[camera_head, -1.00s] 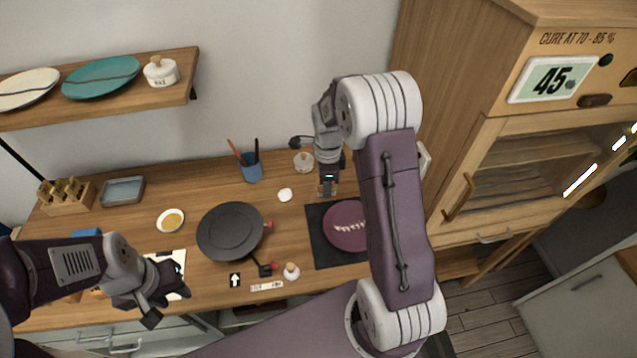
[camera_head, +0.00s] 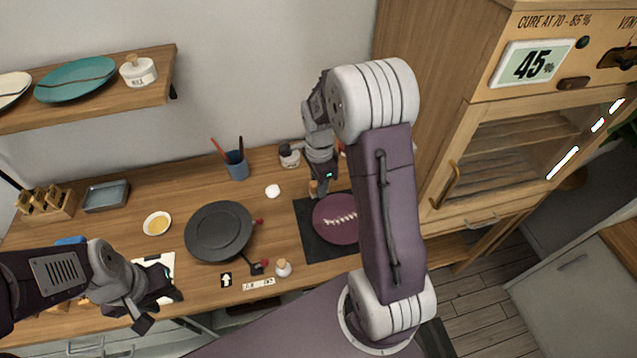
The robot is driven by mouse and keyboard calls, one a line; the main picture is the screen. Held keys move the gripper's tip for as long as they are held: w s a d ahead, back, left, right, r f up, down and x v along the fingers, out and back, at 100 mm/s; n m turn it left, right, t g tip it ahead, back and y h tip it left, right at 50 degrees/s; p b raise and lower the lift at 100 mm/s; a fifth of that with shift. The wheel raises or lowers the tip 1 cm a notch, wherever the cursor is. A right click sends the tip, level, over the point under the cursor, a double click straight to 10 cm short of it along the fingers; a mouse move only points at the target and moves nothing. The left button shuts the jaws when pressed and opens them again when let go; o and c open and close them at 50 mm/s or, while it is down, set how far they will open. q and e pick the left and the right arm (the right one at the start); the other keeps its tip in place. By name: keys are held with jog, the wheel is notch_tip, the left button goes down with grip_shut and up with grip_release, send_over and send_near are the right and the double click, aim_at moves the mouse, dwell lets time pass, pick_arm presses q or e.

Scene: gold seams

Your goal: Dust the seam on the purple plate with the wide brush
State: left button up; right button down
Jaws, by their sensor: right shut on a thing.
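The purple plate (camera_head: 327,229) lies on a black mat (camera_head: 313,247) at the right of the bench. A pale, jagged seam (camera_head: 341,219) crosses the plate, and my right forearm hides the plate's right edge. My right gripper (camera_head: 318,182) points down just beyond the plate's far left edge. It is shut on a small, light-brown thing, seemingly the wide brush (camera_head: 313,189), mostly hidden by the gripper. I cannot tell whether the brush touches the plate. My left gripper (camera_head: 163,309) is open and empty over the front left of the bench.
A dark round pan-like dish (camera_head: 219,231) stands left of the mat. A blue cup with sticks (camera_head: 237,166), a white lump (camera_head: 272,191), a yellow-filled dish (camera_head: 157,223) and a small bottle (camera_head: 283,268) stand nearby. A wooden cabinet (camera_head: 500,160) bounds the right.

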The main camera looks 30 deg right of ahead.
jog(key=shift+n, duration=0.6)
jog(key=s+d+f+b, duration=0.1)
jog(key=s+f, duration=0.1)
jog(key=s+d+f+b, duration=0.1)
jog(key=s+d+f, duration=0.1)
jog(key=s+d+f+b, duration=0.1)
jog(key=s+f, duration=0.1)
jog(key=shift+d+f, duration=0.15)
jog(key=shift+w+a+f, duration=0.15)
jog(key=shift+w+a, duration=0.05)
jog(key=shift+a, duration=0.25)
jog(key=shift+w+a+f, duration=0.1)
jog(key=shift+w+a, duration=0.1)
jog(key=shift+a, duration=0.25)
jog(key=shift+w+a, duration=0.25)
jog(key=shift+a, duration=0.1)
jog(key=shift+s, duration=0.1)
